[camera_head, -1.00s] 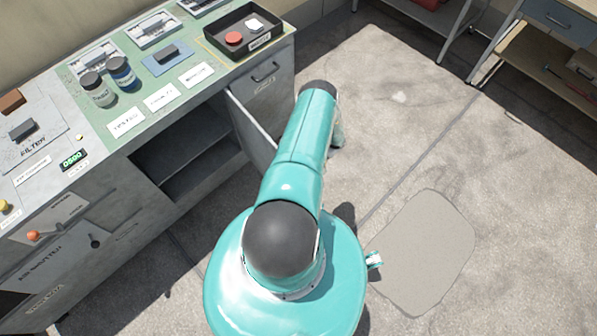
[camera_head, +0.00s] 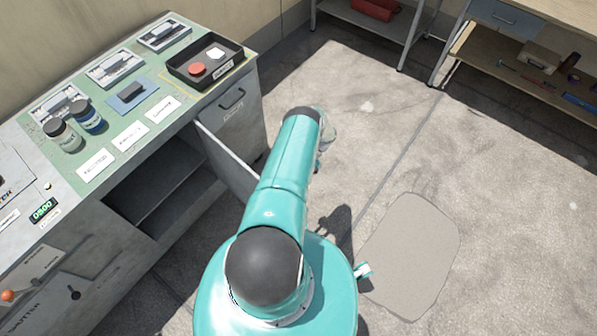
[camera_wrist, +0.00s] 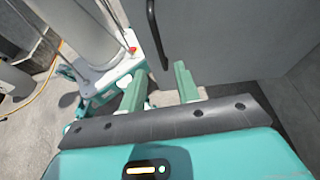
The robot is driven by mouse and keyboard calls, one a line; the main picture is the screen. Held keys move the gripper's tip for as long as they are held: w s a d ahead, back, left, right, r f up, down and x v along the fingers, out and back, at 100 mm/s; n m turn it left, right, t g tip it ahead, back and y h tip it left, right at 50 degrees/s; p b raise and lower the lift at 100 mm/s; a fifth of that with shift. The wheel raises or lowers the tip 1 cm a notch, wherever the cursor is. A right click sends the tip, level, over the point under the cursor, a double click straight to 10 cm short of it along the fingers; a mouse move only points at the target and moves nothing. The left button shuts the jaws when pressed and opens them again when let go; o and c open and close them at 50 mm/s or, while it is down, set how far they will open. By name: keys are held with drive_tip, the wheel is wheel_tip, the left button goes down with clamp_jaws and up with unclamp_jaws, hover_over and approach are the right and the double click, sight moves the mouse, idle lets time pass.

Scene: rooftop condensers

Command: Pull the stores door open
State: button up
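The stores door (camera_head: 228,160) stands swung out from the grey cabinet, seen nearly edge-on in the head view. The compartment (camera_head: 165,185) beside it is open and shows a shelf. In the wrist view the door's grey face (camera_wrist: 225,40) fills the upper right, with a dark bar handle (camera_wrist: 155,32) on it. My gripper (camera_wrist: 160,72) has its two green fingers apart. The handle's lower end shows between and just beyond the fingertips; I cannot tell whether they touch it. My arm hides the gripper in the head view.
The cabinet top holds jars (camera_head: 75,125), labels and a black tray (camera_head: 205,62). A drawer front (camera_head: 235,110) is right of the compartment. Shelving (camera_head: 520,65) stands at the upper right. The concrete floor (camera_head: 370,130) to the right is clear.

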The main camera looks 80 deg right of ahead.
drive_tip(key=shift+v, duration=1.45)
